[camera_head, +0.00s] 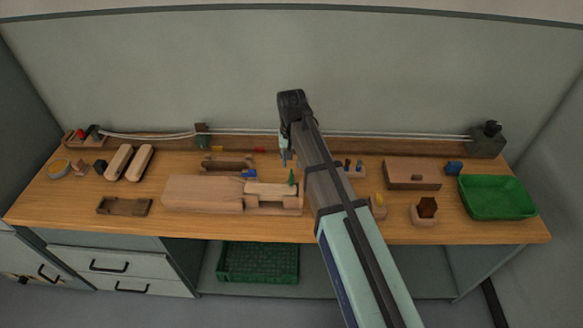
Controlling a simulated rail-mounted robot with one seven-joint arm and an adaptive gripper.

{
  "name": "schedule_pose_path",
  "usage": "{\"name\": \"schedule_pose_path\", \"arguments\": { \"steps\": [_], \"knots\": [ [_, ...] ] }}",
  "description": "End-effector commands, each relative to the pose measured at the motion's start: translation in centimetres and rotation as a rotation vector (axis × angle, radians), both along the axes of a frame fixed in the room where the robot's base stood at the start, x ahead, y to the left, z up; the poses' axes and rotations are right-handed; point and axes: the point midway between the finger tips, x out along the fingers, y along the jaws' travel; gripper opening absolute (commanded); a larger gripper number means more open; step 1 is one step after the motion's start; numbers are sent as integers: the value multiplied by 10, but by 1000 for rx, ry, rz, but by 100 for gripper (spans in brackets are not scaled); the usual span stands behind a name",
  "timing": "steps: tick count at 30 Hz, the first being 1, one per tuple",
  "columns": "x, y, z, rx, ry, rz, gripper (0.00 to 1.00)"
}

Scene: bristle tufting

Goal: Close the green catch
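A small green upright piece (291,177), which looks like the green catch, stands at the right end of a wooden fixture (205,193) on the bench. It is too small to tell whether it is open or shut. A small blue piece (249,174) sits on the same fixture to its left. My gripper (284,158) points down just behind and slightly left of the green piece, apparently above the bench and apart from it. Its fingers are too small and dark to tell whether they are open. My arm crosses the bench just right of the fixture and hides what lies beneath.
A green tray (533,207) is at the bench's right end, near a wooden box (412,171) and a hexagonal-holed block (425,209). Two wooden brush bodies (128,162) lie at left. A dark wooden tray (124,207) lies in front. Pale cords (380,134) run along the back.

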Motion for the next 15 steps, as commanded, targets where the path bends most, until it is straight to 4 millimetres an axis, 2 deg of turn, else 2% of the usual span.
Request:
{"name": "schedule_pose_path", "arguments": {
  "steps": [1,7,12,15],
  "knots": [
    [1,0,12,1,-2,0,35],
    [1,0,49,1,-2,-1,35],
    [1,0,68,0,-1,-1,35],
    [0,0,73,0,0,-1,35]
  ]
}}
